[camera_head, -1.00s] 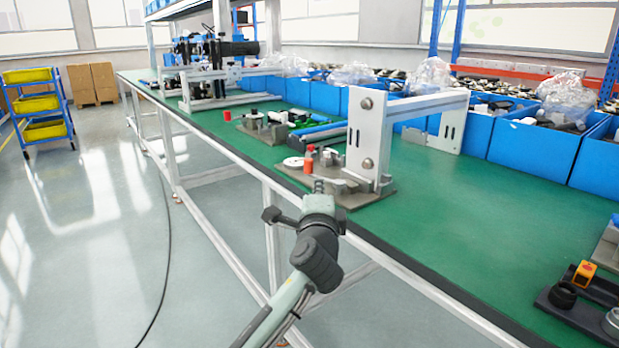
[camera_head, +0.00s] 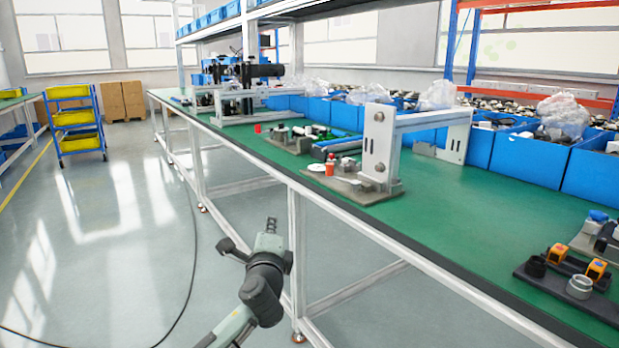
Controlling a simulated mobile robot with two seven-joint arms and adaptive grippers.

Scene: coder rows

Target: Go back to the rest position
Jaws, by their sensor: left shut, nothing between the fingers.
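My left gripper (camera_head: 269,228) is shut and empty. It shows at the lower middle of the head view, over the floor on the near side of the green workbench (camera_head: 440,215). It is apart from the bench's front edge and holds nothing. My left arm comes up from the bottom of the view behind it. My right gripper is not in view.
Blue bins (camera_head: 600,178) line the back. A blue cart with yellow trays (camera_head: 74,120) stands far left. The floor (camera_head: 120,240) left is mostly clear.

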